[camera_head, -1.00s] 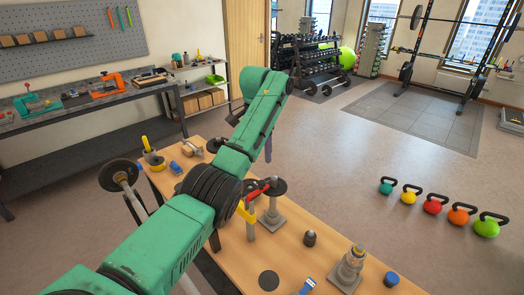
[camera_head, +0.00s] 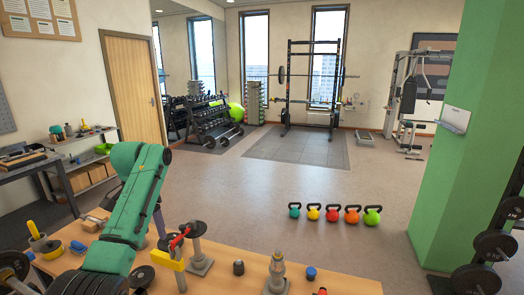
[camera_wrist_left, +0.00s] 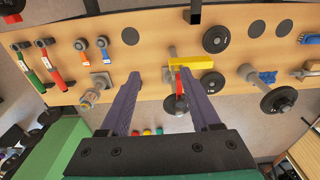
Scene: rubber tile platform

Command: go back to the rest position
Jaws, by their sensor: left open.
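My left arm (camera_head: 130,205) is green and comes in at the lower left of the head view, reaching over the wooden table (camera_head: 235,268). Only a bit of my left gripper's purple fingers shows beside the arm there. In the left wrist view my left gripper (camera_wrist_left: 159,74) has its two purple fingers spread apart with nothing held between them. They point over the table, apart from the yellow-and-red tool (camera_wrist_left: 184,62). My right gripper is in neither view.
Several kettlebells (camera_head: 333,214) stand on the floor beyond. A green pillar (camera_head: 455,170) is at right. The middle floor is clear.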

